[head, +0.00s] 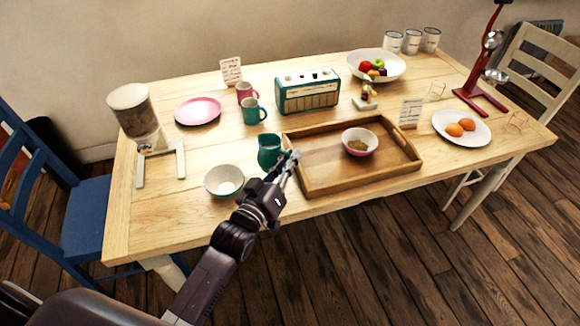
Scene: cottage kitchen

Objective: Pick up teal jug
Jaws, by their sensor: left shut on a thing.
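The teal jug (268,149) stands upright near the front edge of the wooden table, just left of the wooden tray. My left gripper (287,161) reaches it from the front right and is shut on its right side. The fingers partly cover the jug's lower right, so the exact contact is hard to see. I cannot tell whether the jug's base touches the table. My right gripper is not in view.
A white and green bowl (224,181) sits close to the jug's left. The wooden tray (310,187) holds a small bowl (360,142). A teal mug (252,111), pink mug (246,92) and radio (307,91) stand behind. The table's left front (150,220) is clear.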

